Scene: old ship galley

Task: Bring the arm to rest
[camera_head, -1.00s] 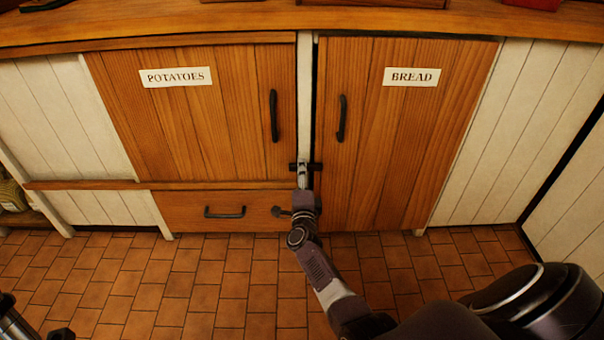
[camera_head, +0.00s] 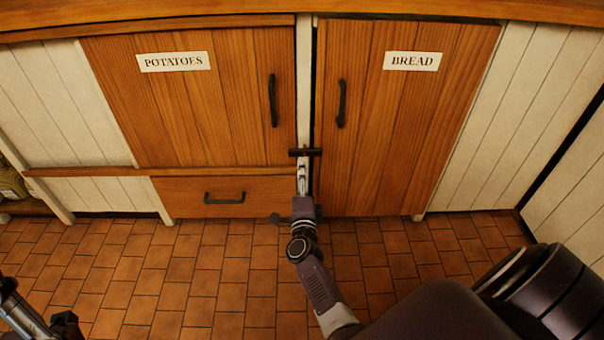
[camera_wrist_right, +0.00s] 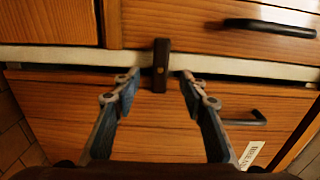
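My right gripper (camera_head: 302,168) is in front of the gap between the two cupboard doors, with its arm reaching up from the lower right. In the right wrist view the gripper (camera_wrist_right: 160,76) is open and empty. Its fingers are spread either side of a dark turn latch (camera_wrist_right: 160,66). In the head view the latch (camera_head: 305,152) lies level across the white post, just beyond the fingertips. I cannot tell whether any finger touches it. Part of my left arm shows at the lower left corner; its fingers cannot be made out.
The POTATOES door (camera_head: 200,110) and BREAD door (camera_head: 410,130) look shut. A drawer (camera_head: 265,190) with a dark handle sits below the POTATOES door. The counter edge (camera_head: 450,8) runs along the top. The tiled floor (camera_head: 190,270) in front is clear.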

